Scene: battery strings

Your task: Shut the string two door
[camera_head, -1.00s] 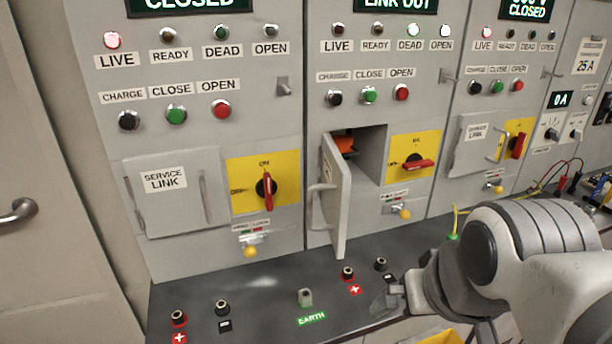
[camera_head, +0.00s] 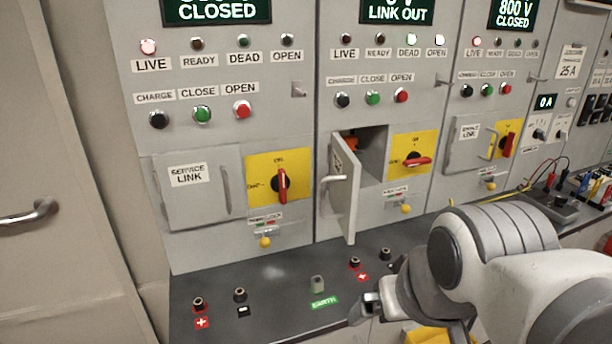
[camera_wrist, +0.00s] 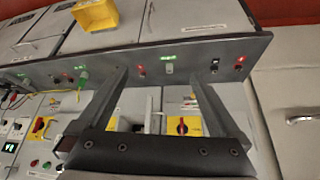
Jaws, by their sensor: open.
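The string two door (camera_head: 343,198) is the grey service-link door of the middle panel. In the head view it stands swung open, hinged at its left, with a bar handle (camera_head: 328,184) on its outer face. The recess (camera_head: 371,155) behind it is exposed, with something orange inside. My gripper (camera_head: 372,306) is low in front of the bench edge, right of and below the door, and apart from it. In the wrist view my gripper (camera_wrist: 157,73) has its two fingers wide apart with nothing held between them. The palm hides part of the panels there.
The middle display (camera_head: 398,11) reads LINK OUT. The left service-link door (camera_head: 190,205) and the right one (camera_head: 468,147) are closed. The dark bench (camera_head: 275,272) below carries sockets and an EARTH post (camera_head: 317,284). A yellow bin (camera_wrist: 95,14) lies beyond the bench in the wrist view.

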